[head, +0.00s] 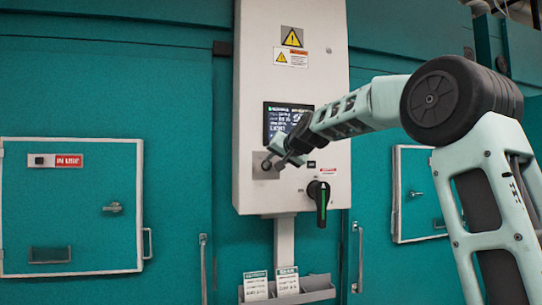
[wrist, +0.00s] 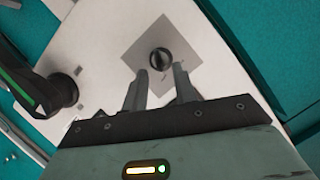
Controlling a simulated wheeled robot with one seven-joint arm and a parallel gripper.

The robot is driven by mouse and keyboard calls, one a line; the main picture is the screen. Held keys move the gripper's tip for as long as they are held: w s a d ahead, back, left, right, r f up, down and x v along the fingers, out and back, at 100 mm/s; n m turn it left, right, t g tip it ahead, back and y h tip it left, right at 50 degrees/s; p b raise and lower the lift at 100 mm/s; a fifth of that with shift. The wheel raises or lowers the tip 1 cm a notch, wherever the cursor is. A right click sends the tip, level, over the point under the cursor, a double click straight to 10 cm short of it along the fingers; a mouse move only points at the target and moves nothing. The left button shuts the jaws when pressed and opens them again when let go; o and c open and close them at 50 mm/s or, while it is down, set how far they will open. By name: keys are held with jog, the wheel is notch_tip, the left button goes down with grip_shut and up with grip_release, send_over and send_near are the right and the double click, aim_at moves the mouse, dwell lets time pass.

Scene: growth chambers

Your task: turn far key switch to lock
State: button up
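A key switch, a small round black knob (wrist: 160,59), sits on a square grey plate (wrist: 178,39) on the white control cabinet (head: 333,130). In the head view the grey plate (head: 264,174) is below the cabinet's screen, partly covered by my gripper (head: 277,159). In the wrist view my gripper (wrist: 160,73) is open and empty, its two fingers apart. The knob shows just beyond and between the fingertips. I cannot tell whether they touch the plate. The key's exact angle is too small to read.
A black rotary handle with a green stripe (head: 321,203) juts from the cabinet's lower right; it shows at the left of the wrist view (wrist: 42,92). A dark screen (head: 286,121) is above. Teal chamber doors flank the cabinet. A leaflet tray (head: 318,288) hangs below.

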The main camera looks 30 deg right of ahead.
aim_at(271, 163)
jog(key=shift+p+x, duration=0.6)
jog(key=shift+x, duration=1.1)
grip_shut()
